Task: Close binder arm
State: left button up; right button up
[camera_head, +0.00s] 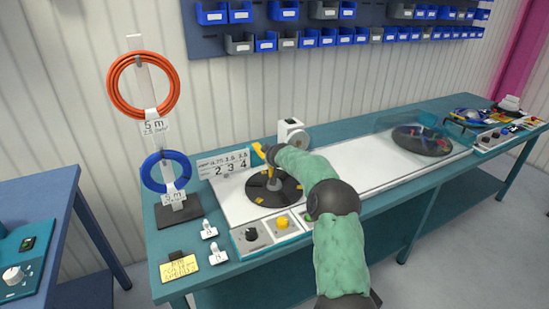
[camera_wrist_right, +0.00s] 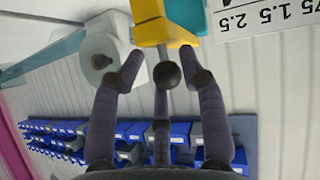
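The binder arm's yellow part (camera_wrist_right: 165,30) shows at the top of the right wrist view, with a dark round knob (camera_wrist_right: 167,74) below it. My right gripper (camera_wrist_right: 163,72) has its fingers spread apart on either side of the knob; contact is not clear. In the head view my right arm in a green sleeve reaches up from the bottom, and the right gripper (camera_head: 269,153) is at the yellow part (camera_head: 258,151), above the dark left reel disc (camera_head: 272,187). My arm hides part of the machine. My left gripper is not in view.
Orange (camera_head: 142,85) and blue (camera_head: 166,172) cable coils hang on a stand at left. A white roll holder (camera_head: 292,134) stands behind the gripper. A second reel (camera_head: 422,140) with a clear cover is at right.

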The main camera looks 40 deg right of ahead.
jog(key=v, duration=1.2)
dwell(0.6)
